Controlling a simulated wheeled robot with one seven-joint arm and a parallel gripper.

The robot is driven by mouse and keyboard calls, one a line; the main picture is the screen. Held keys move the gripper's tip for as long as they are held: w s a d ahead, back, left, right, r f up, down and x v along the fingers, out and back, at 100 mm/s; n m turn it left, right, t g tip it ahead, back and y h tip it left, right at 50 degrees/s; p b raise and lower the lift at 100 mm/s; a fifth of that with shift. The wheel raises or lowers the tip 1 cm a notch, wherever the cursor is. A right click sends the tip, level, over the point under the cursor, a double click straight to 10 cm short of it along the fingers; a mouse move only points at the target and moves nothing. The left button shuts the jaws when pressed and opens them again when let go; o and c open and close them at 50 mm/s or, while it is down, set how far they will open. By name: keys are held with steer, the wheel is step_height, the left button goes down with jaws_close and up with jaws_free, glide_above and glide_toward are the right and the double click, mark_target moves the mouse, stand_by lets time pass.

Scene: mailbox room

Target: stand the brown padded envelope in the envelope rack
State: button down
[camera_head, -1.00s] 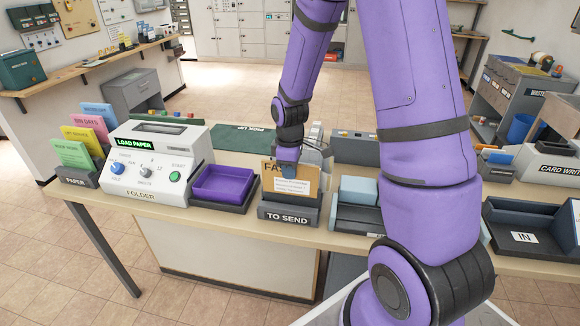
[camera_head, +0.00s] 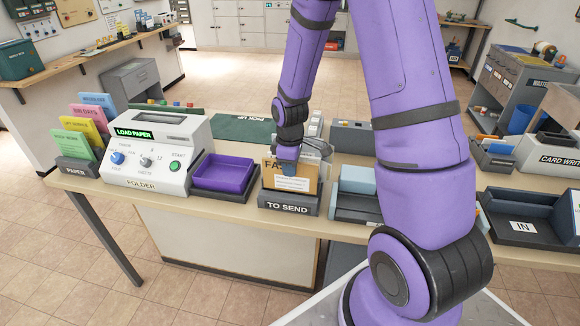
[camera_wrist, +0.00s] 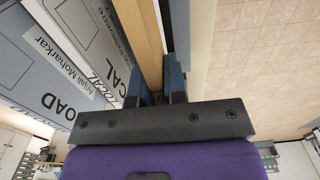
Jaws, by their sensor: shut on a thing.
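The brown padded envelope (camera_head: 291,184) stands upright, its lower part hidden behind the front of the dark grey rack labelled TO SEND (camera_head: 288,209). It has a white address label and dark print at its top, partly covered by my gripper. My gripper (camera_head: 287,163) points down and is shut on the envelope's top edge. In the wrist view the brown envelope (camera_wrist: 141,38) runs between the two blue fingers (camera_wrist: 158,88). Whether the envelope's bottom touches the rack floor is hidden.
Pale printed envelopes (camera_wrist: 75,50) stand close beside the brown one in the wrist view. A purple tray (camera_head: 224,172) and the folder machine (camera_head: 155,160) are left of the rack. A grey tray with a pale blue block (camera_head: 357,180) is close on the right.

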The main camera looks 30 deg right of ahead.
mark_target(291, 180)
steer(key=shift+f, duration=1.8)
steer(key=shift+s+f, duration=0.35)
steer(key=shift+f, duration=0.1)
steer(key=c, duration=1.1)
jaws_free()
steer(key=shift+a, duration=0.1)
steer(key=shift+c, duration=0.2)
steer(key=shift+o, duration=0.2)
steer(key=shift+w+d+r, duration=0.15)
steer(key=shift+w+r, duration=0.05)
steer(key=shift+r, duration=0.25)
steer(key=shift+w+d+r, duration=0.15)
steer(key=shift+r, duration=0.25)
steer(key=shift+a+r, duration=0.2)
steer(key=shift+r, duration=2.45)
